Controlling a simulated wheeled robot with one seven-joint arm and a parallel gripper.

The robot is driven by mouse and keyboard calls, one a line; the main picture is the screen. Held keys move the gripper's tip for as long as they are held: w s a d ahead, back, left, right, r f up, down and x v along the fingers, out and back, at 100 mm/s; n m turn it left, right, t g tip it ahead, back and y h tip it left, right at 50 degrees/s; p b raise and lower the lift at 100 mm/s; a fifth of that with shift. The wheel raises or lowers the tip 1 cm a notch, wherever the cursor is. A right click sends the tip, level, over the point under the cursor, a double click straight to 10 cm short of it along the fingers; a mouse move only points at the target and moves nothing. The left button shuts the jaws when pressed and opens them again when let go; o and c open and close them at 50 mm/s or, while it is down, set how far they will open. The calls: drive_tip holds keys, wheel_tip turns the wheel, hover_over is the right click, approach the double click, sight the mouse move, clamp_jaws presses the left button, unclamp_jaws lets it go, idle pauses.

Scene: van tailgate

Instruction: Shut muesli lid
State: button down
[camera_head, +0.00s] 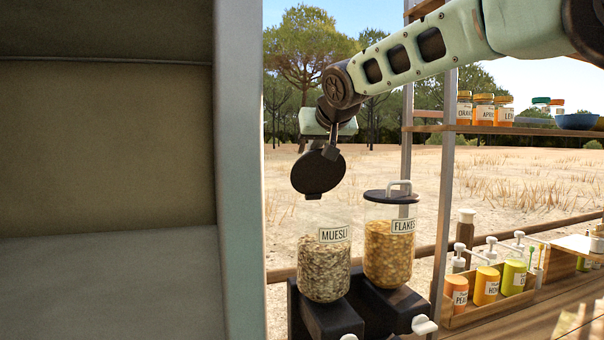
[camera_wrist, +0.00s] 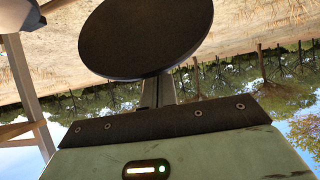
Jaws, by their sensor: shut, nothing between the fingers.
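The muesli jar (camera_head: 324,266) is clear, filled with muesli and labelled MUESLI. It stands on a dark dispenser base beside the flakes jar. Its round black lid (camera_head: 318,174) stands raised and tilted well above the jar mouth, so the jar is open. My gripper (camera_head: 331,150) is shut and empty, right behind or against the upper part of the lid. I cannot tell whether it touches. In the wrist view the lid (camera_wrist: 146,36) fills the upper middle, and my gripper's shut fingers (camera_wrist: 158,92) reach toward its lower edge, with the tips hidden behind it.
The flakes jar (camera_head: 390,250), with its black lid (camera_head: 391,196) shut and a white handle on top, stands close on the right. A grey post (camera_head: 446,190) and shelves with jars are further right. A van wall (camera_head: 240,170) stands on the left.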

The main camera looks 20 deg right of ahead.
sight(321, 159)
drive_tip(key=shift+s+f+t+b, duration=0.6)
drive_tip(key=shift+s+t+b, duration=0.25)
drive_tip(key=shift+b, duration=3)
drive_tip(key=shift+s+f+t+b, duration=0.6)
drive_tip(key=shift+s+t+b, duration=0.25)
drive_tip(key=shift+b, duration=3)
drive_tip(key=s+f+t+b, duration=0.1)
drive_tip(key=s+t+b, duration=0.1)
drive_tip(key=b, duration=0.7)
drive_tip(key=shift+f+b, duration=0.1)
drive_tip(key=shift+b, duration=0.2)
drive_tip(key=s+f+t+b, duration=0.2)
drive_tip(key=b, duration=0.9)
drive_tip(key=shift+s+t, duration=0.15)
drive_tip(key=shift+t, duration=0.25)
drive_tip(key=b, duration=0.2)
drive_tip(key=shift+s+f+t+b, duration=0.25)
drive_tip(key=shift+t+b, duration=0.05)
drive_tip(key=s+f+b, duration=0.1)
drive_tip(key=f+b, duration=0.1)
drive_tip(key=b, duration=0.3)
drive_tip(key=shift+s, duration=0.2)
